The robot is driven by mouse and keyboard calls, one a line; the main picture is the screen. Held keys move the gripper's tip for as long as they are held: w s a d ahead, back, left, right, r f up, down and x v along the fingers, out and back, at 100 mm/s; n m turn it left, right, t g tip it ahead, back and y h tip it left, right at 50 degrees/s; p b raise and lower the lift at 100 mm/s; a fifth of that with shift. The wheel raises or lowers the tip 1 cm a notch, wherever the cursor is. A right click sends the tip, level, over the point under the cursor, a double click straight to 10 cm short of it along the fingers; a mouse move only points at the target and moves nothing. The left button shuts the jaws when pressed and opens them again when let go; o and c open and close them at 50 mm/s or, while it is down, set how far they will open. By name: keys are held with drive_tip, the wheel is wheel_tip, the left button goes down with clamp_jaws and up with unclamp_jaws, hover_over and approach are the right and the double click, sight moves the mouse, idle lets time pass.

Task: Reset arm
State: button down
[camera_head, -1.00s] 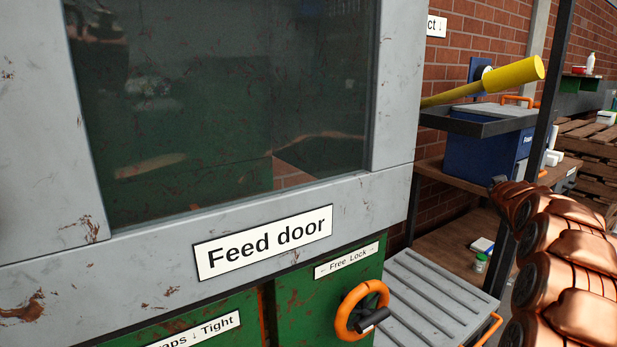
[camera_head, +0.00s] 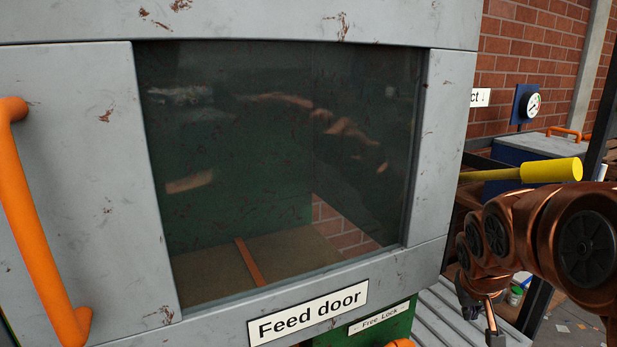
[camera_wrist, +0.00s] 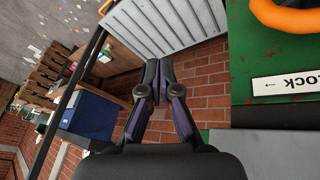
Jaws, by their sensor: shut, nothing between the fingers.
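My gripper (camera_head: 482,318) is at the lower right in the head view, in front of the grey slatted surface and to the right of the feed door (camera_head: 440,90). In the wrist view my gripper (camera_wrist: 158,82) has its two dark fingers together with nothing between them. It is apart from everything around it. My copper-coloured arm reaches in from the right edge of the head view.
The feed door has an orange handle (camera_head: 38,225) at the left. An orange wheel (camera_wrist: 285,14) sits on the green panel (camera_wrist: 250,55). A yellow-gripped lever (camera_head: 550,170) sticks out near a blue box (camera_wrist: 93,115). A grey slatted surface (camera_wrist: 180,22) lies below.

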drive_tip(key=s+a+g+y+p, duration=0.1)
drive_tip(key=s+a, duration=0.3)
drive_tip(key=s, duration=0.5)
drive_tip(key=s+a+r+g+y+p, duration=0.1)
drive_tip(key=s+a+g+p, duration=0.2)
drive_tip(key=s, duration=0.6)
drive_tip(key=s+a+n+g+p, duration=0.1)
drive_tip(key=s+a+g+p, duration=0.1)
drive_tip(key=s+a, duration=0.4)
drive_tip(key=s, duration=0.4)
drive_tip(key=shift+a+r+y+p, duration=0.2)
drive_tip(key=shift+y+p, duration=0.1)
drive_tip(key=shift+y, duration=0.1)
drive_tip(key=shift+s+d, duration=0.1)
